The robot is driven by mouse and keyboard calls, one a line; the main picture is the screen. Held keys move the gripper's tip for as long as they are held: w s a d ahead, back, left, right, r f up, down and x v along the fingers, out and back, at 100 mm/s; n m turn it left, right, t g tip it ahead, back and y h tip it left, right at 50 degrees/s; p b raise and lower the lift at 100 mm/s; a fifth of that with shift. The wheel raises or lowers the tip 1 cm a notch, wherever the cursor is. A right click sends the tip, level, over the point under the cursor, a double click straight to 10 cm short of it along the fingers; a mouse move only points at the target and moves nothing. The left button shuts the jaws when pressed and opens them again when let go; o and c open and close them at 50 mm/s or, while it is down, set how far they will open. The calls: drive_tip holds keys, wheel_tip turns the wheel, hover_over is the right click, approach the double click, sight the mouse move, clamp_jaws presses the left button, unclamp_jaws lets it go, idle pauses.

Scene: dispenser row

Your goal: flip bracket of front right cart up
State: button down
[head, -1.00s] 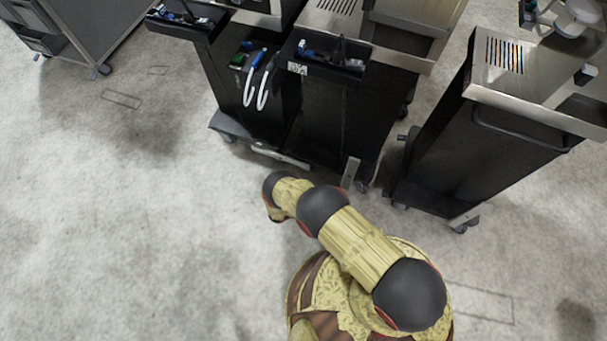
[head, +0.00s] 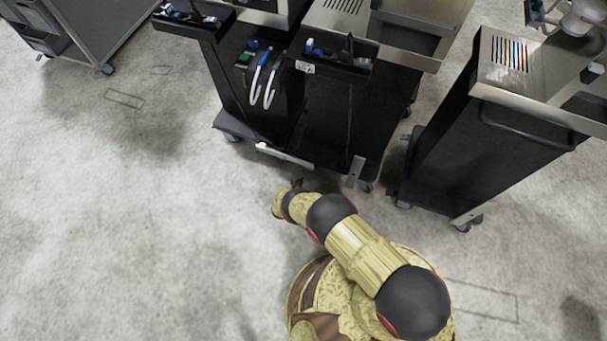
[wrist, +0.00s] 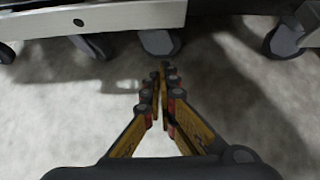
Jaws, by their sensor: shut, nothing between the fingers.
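In the head view, a pale metal bracket (head: 285,156) lies nearly level, low along the front of the middle pair of black carts. Another metal bracket (head: 356,170) stands upright at the right foot of that pair's right cart (head: 345,125). I cannot tell for sure which bracket is the front right cart's. My gripper (wrist: 161,78) is shut and empty, low over the floor in the wrist view. Its dark fingertips barely show in the head view, in front of the carts and apart from them. The level bracket shows at upper left in the wrist view (wrist: 115,20).
Another black cart (head: 490,150) stands at right, with a metal bracket (head: 467,216) at its foot. Caster wheels (wrist: 160,40) and (wrist: 284,40) stand ahead of my fingers. A grey cabinet (head: 80,40) is at far left. The floor at left is clear.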

drive_tip(key=b+x, duration=0.6)
drive_tip(key=x, duration=0.4)
wheel_tip(320, 180, up, 4)
drive_tip(key=shift+s+r+p, duration=0.1)
drive_tip(key=shift+r+p, duration=0.05)
drive_tip(key=shift+p, duration=0.15)
idle(0.4)
